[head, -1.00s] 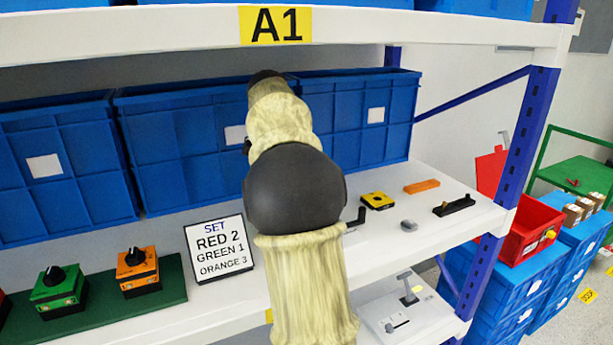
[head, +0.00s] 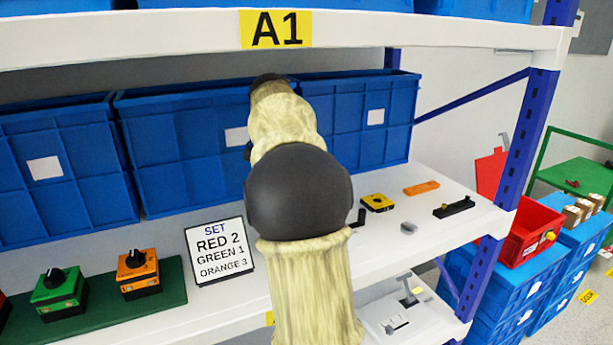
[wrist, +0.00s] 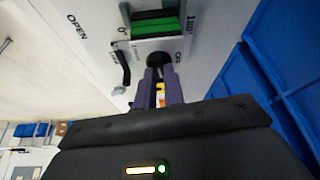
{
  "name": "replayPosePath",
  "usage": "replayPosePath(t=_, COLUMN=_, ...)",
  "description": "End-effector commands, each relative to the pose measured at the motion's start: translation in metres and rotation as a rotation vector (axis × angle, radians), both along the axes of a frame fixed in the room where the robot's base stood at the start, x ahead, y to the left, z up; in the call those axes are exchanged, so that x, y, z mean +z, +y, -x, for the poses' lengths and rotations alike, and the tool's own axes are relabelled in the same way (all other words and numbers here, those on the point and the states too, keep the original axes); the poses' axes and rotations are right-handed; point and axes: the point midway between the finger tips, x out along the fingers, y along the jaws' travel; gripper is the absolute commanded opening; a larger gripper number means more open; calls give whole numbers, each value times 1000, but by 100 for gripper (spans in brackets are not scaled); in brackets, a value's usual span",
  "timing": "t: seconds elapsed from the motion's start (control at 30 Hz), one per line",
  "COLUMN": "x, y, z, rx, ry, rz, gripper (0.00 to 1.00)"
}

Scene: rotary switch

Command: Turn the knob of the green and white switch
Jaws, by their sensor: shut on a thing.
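The green and white switch (wrist: 158,27) shows at the top of the wrist view, with a green and black block on a white plate. Its dark round knob (wrist: 157,58) sits at the fingertips of my gripper (wrist: 160,73). The two purple fingers are close together and shut on the knob. The fingers partly cover the knob, so its pointer angle cannot be read. In the head view my arm hides the gripper and this switch.
A black bent lever (wrist: 122,68) stands close left of the fingers. Blue bins (wrist: 270,75) line the right side. In the head view, a green switch (head: 60,292) and an orange switch (head: 138,273) stand left of a sign (head: 220,250). Small parts lie on the right.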

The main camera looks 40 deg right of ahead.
Motion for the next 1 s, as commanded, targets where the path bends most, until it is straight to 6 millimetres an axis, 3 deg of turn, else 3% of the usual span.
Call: replayPosePath(t=1.0, x=4, y=-4, z=10, rx=918, ry=3, rz=-1, gripper=0)
